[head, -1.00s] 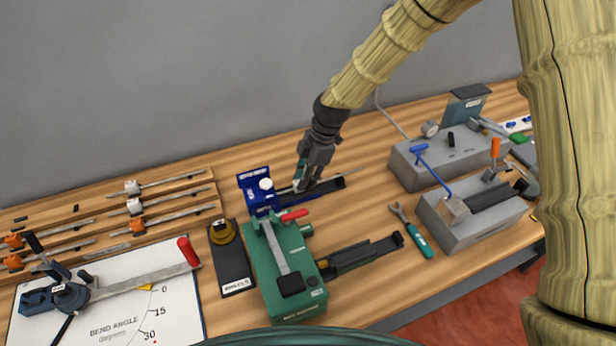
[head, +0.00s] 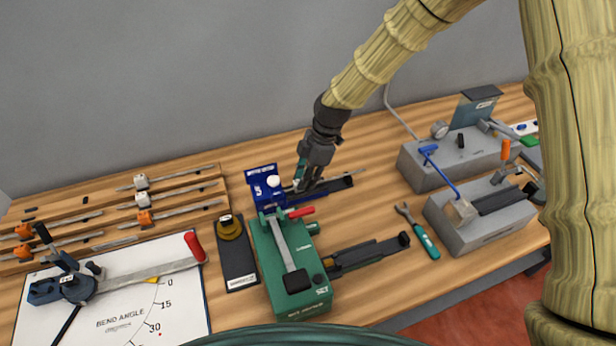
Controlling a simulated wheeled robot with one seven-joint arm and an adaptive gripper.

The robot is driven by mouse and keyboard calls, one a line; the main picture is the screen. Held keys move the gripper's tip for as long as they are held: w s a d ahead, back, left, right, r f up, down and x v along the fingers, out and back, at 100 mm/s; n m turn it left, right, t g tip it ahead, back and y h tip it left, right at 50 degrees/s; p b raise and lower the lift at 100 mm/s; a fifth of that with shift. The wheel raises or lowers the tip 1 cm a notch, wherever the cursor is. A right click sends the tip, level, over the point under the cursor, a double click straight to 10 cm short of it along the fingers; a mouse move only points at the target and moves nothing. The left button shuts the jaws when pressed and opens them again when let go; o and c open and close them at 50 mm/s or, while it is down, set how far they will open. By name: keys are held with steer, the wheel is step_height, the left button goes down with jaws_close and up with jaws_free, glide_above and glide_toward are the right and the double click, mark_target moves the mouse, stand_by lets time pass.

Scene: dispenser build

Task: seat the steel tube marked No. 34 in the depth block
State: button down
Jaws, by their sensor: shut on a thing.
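My gripper (head: 300,188) is shut on a thin steel tube (head: 345,175) that sticks out to its right. The tube lies roughly level, low over the dark rail (head: 340,183) beside a blue block (head: 266,187) with a white knob. The blue block stands just left of my gripper; its lettering is too small to read, so I cannot confirm it is the depth block. The No. 34 mark is not readable. The tube's left end is hidden by my fingers and the block, so I cannot tell whether it is inside the block.
A green machine (head: 300,285) with a red lever stands in front, its dark rail (head: 365,254) reaching right. Wooden racks (head: 190,188) with tubes and a bend-angle board (head: 185,315) lie left.

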steer(key=shift+s+a, duration=0.2)
steer(key=shift+a, duration=0.3)
steer(key=c, duration=0.9)
jaws_free()
steer(key=shift+c, duration=0.2)
steer(key=shift+r, duration=0.1)
steer(key=shift+r+p, duration=2)
steer(key=shift+r, duration=1.4)
